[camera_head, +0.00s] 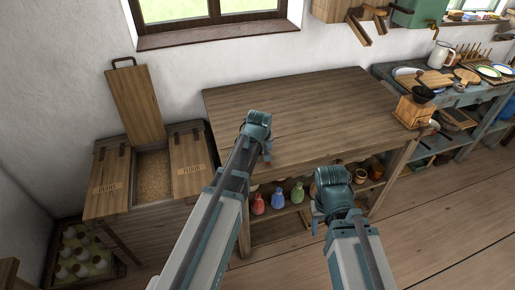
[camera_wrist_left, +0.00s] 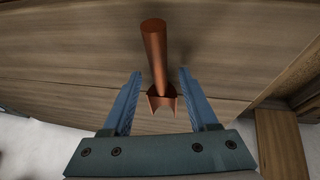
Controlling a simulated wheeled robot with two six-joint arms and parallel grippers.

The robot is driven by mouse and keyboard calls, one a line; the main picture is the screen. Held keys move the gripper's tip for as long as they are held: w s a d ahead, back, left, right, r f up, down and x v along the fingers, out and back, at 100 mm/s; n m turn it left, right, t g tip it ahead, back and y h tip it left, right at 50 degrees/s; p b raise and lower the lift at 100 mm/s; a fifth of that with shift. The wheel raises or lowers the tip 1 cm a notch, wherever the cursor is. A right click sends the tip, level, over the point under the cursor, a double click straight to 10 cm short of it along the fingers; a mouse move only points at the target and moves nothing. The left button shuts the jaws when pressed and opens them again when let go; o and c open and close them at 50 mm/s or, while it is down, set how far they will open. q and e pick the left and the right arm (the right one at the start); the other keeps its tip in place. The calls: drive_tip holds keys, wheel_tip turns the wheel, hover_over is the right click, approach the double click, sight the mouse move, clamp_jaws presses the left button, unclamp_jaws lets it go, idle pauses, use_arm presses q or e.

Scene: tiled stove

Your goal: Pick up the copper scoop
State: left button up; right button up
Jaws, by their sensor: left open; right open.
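The copper scoop (camera_wrist_left: 154,52) shows in the left wrist view, its round handle pointing to the top of the picture and its bowl end nearer my gripper. It appears to lie on the wooden table (camera_head: 310,110). My left gripper (camera_wrist_left: 160,76) is open, with one finger on each side of the scoop and gaps between them. In the head view my left gripper (camera_head: 260,132) is over the table's left part, and the scoop is not visible there. My right gripper (camera_head: 331,188) is open and empty at the table's front edge.
A grain bin (camera_head: 150,175) with its middle lid raised stands left of the table. Several colored bottles (camera_head: 277,198) stand on the shelf below. A wooden grinder (camera_head: 415,110) sits at the table's right end. The rest of the tabletop is clear.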

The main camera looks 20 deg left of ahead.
use_arm(q)
drive_tip(key=shift+w+f, duration=0.1)
drive_tip(key=shift+f, duration=0.05)
clamp_jaws()
idle(1.4)
